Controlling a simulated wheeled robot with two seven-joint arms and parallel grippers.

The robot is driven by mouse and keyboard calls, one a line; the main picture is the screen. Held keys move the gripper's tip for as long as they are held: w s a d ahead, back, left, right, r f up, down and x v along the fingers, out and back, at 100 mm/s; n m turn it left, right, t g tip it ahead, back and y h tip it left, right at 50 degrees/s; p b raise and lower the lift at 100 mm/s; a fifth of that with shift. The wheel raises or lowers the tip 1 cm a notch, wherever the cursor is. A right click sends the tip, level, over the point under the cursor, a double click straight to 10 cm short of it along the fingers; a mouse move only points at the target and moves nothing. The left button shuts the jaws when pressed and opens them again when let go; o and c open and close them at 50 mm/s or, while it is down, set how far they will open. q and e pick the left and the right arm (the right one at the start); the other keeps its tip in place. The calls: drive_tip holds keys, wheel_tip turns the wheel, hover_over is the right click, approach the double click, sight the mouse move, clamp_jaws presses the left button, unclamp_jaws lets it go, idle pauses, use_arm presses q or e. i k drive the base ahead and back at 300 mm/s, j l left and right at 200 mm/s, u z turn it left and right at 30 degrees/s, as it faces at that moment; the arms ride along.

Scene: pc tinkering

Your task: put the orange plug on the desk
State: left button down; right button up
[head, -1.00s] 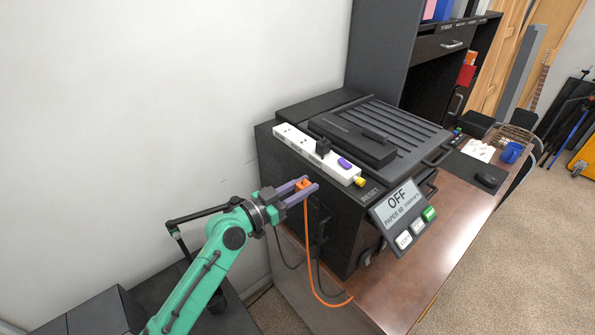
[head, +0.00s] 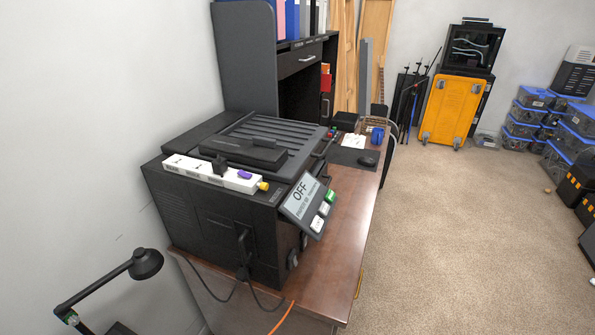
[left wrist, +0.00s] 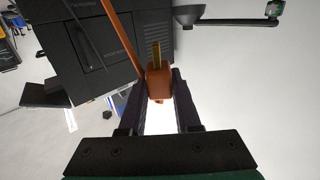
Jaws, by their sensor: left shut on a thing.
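The orange plug (left wrist: 158,86) is between the two fingers of my left gripper (left wrist: 159,74) in the left wrist view, with its metal prong pointing away from the gripper. My left gripper is shut on it. The plug's orange cord (left wrist: 122,40) runs up beside it, and a piece of the orange cord (head: 281,318) shows at the bottom of the head view. The brown desk (head: 343,235) lies under the black printer (head: 215,232). The plug and my left gripper are out of the head view. My right gripper is in neither current view.
A white power strip (head: 213,173) with a black plug, a purple and a yellow piece lies on the printer. A control panel (head: 304,200) juts from the printer's front. The desk strip right of the printer is bare. A desk lamp (head: 147,263) stands at lower left.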

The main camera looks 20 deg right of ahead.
sight(351, 255)
drive_tip(key=l+u, duration=0.45)
drive_tip(key=l, duration=0.35)
drive_tip(key=k+l+u, duration=0.1)
drive_tip(key=l+u, duration=0.4)
drive_tip(key=l, duration=0.25)
drive_tip(key=k+l, duration=0.1)
drive_tip(key=l, duration=0.35)
drive_tip(key=k+l, duration=0.1)
drive_tip(key=l, duration=0.35)
drive_tip(key=k+l+u, duration=0.1)
drive_tip(key=l, duration=0.35)
drive_tip(key=k+l, duration=0.15)
drive_tip(key=l, duration=0.3)
drive_tip(key=k+l, duration=0.1)
drive_tip(key=l, duration=0.35)
drive_tip(key=k+l, duration=0.15)
drive_tip(key=l, duration=0.3)
drive_tip(key=i+u, duration=0.05)
